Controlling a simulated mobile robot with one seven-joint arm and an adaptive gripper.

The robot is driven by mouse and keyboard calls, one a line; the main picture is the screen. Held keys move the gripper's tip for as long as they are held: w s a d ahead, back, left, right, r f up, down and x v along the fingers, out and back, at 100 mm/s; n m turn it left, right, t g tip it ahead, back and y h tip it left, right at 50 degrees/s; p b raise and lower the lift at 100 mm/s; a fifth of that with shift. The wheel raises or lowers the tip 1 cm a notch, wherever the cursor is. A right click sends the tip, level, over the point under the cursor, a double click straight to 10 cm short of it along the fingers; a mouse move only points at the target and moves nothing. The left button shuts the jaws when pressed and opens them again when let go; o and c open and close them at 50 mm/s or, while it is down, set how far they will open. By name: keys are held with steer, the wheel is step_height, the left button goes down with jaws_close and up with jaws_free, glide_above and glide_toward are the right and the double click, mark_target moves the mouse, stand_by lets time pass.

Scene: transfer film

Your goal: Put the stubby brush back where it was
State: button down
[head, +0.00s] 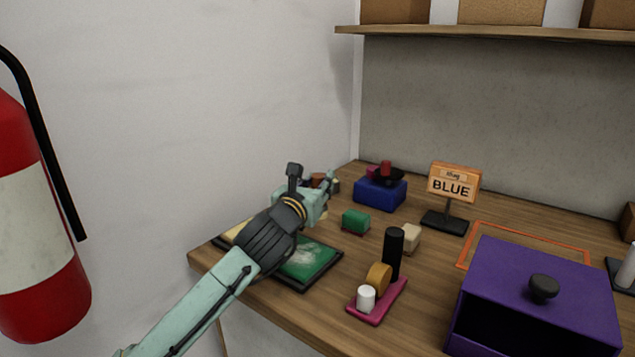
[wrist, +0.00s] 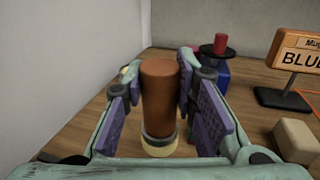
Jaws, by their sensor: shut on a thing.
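The stubby brush (wrist: 158,95) has a thick brown handle, a grey band and a cream lower end. In the wrist view it stands upright between the purple pads of my gripper (wrist: 162,100), which is shut on it. In the head view my gripper (head: 322,190) is over the far left part of the table, and a bit of the brown handle (head: 318,178) shows behind it. The wrist hides much of that area. I cannot tell whether the brush's lower end touches anything.
A dark-edged board with a green patch (head: 312,260) lies below my wrist. A green block (head: 356,221), a blue box (head: 380,194), a sign reading BLUE (head: 454,183), a pink tray (head: 385,304) with cylinders and a purple drawer box (head: 530,290) stand to the right. A wall borders the left.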

steer(key=w+f+p, duration=0.1)
steer(key=w, duration=0.1)
steer(key=w+f+p, duration=0.1)
steer(key=w, duration=0.2)
steer(key=w+f+p, duration=0.1)
steer(key=w+f, duration=0.1)
steer(key=shift+w+a, duration=0.15)
steer(key=shift+w, duration=0.05)
steer(key=shift+f, duration=0.15)
steer(key=shift+f, duration=0.25)
steer(key=c, duration=1.3)
jaws_free()
steer(key=shift+r, duration=0.2)
